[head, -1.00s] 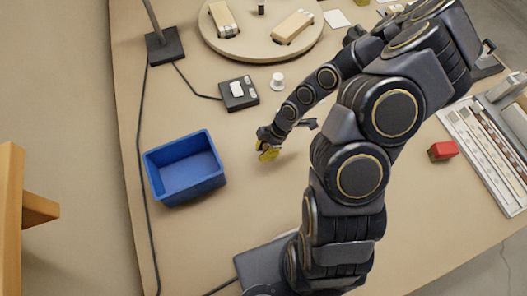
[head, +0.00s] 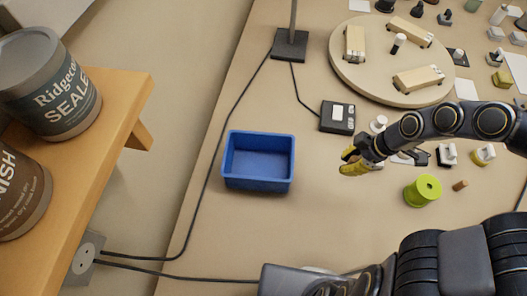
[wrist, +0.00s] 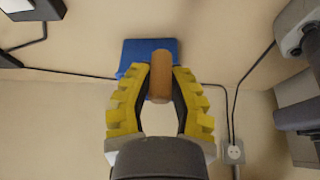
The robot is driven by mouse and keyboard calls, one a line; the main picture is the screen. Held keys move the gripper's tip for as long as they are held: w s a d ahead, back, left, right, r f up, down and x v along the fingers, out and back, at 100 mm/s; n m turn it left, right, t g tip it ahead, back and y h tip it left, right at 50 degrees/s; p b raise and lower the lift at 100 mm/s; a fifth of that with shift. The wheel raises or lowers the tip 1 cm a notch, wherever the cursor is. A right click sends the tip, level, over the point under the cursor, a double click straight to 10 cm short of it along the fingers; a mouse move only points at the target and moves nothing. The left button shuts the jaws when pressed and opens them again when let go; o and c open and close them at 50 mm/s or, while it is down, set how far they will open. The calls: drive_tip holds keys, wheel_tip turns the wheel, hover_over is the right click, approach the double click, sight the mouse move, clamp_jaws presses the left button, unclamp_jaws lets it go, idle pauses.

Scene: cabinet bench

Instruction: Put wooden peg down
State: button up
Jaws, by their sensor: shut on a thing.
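My gripper (head: 354,162), with yellow fingers, is above the bench to the right of the blue bin in the head view. In the wrist view its two fingers (wrist: 161,84) are closed around the wooden peg (wrist: 160,62), a plain brown cylinder. The peg's rounded end sticks out past the fingertips. The held peg cannot be made out in the head view. The blue bin (head: 258,185) looks empty, and it also shows behind the peg in the wrist view (wrist: 134,50).
A lime-green spool (head: 422,191) and a small brown cylinder (head: 460,185) stand right of my gripper. A black switch box (head: 337,117) and round turntable (head: 350,82) lie beyond. Cables run along the bench's left side. Bare bench lies in front of the bin.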

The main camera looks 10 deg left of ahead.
drive_tip(key=shift+w+a+r, duration=0.1)
drive_tip(key=shift+a+r, duration=0.2)
drive_tip(key=shift+r, duration=0.3)
drive_tip(key=shift+w+a+r, duration=0.1)
drive_tip(key=shift+a+r, duration=0.2)
drive_tip(key=shift+r, duration=0.25)
drive_tip(key=shift+n+g, duration=0.4)
drive_tip(key=shift+n, duration=0.4)
drive_tip(key=a, duration=0.2)
drive_tip(key=w+a, duration=0.1)
drive_tip(key=a, duration=0.5)
drive_tip(key=shift+w+f, duration=0.15)
drive_tip(key=shift+w, duration=0.2)
drive_tip(key=shift+n+g, duration=0.3)
drive_tip(key=shift+n, duration=0.4)
drive_tip(key=a, duration=1)
drive_tip(key=shift+s, duration=0.15)
clamp_jaws()
drive_tip(key=shift+w+d+f+x, duration=0.1)
drive_tip(key=shift+d+x, duration=0.05)
drive_tip(key=shift+x, duration=0.65)
drive_tip(key=shift+w+d+f+x, duration=0.1)
drive_tip(key=shift+d+x, duration=0.05)
drive_tip(key=shift+x, duration=0.65)
drive_tip(key=shift+d+x, duration=0.2)
drive_tip(key=shift+x, duration=0.55)
